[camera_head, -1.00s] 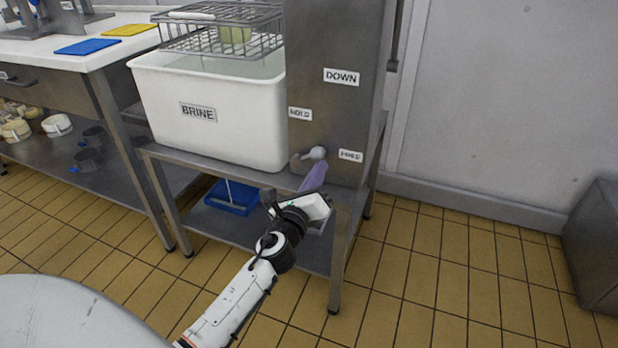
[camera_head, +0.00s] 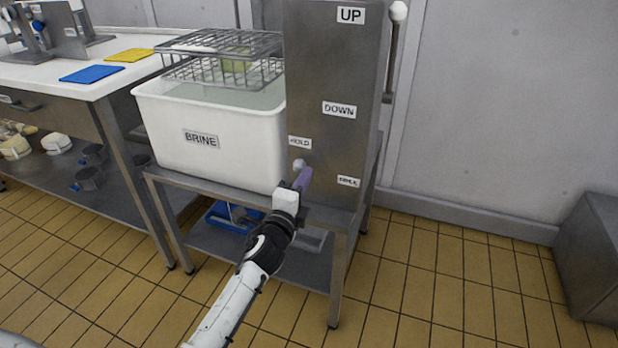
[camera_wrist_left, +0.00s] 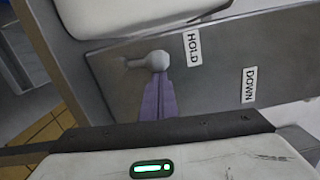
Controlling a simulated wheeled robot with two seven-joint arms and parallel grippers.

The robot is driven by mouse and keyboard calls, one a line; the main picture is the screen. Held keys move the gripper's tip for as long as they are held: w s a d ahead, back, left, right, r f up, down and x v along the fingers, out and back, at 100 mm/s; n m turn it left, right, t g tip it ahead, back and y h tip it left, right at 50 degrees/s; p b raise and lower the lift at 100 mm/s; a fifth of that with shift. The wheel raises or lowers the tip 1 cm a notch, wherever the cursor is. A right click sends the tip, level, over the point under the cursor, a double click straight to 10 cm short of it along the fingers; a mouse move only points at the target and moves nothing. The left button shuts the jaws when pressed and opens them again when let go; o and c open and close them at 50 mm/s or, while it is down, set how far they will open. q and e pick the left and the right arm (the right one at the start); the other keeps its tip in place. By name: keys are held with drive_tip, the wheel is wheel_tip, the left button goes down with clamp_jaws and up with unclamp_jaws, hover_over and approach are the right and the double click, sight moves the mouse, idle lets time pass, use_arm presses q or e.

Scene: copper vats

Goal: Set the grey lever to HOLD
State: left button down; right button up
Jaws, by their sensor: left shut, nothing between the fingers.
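The grey lever shows as a pale round knob (camera_head: 299,164) low on the steel cabinet's front, just below the HOLD label (camera_head: 300,142). In the left wrist view its knob (camera_wrist_left: 157,61) sits beside the HOLD label (camera_wrist_left: 193,48), and its short stem runs left. My left gripper (camera_head: 304,178) has purple fingers, shut and empty. Its tips (camera_wrist_left: 160,78) are right at the knob; I cannot tell for sure whether they touch. The lever's stem is mostly hidden in the head view. My right gripper is not in view.
The second lever label (camera_head: 348,181) is to the right, too small to read surely. A white BRINE tub (camera_head: 165,125) stands left of the steel cabinet (camera_head: 330,75) on the same stand. A wire rack (camera_head: 215,70) is above the tub.

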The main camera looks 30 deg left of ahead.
use_arm(q)
drive_tip(key=shift+a+r+n+p, duration=0.2)
drive_tip(key=shift+a+n+p, duration=0.2)
drive_tip(key=shift+n, duration=0.3)
drive_tip(key=shift+s+a, duration=0.1)
drive_tip(key=s+d+p, duration=0.1)
drive_tip(key=s, duration=0.9)
drive_tip(key=shift+d, duration=0.35)
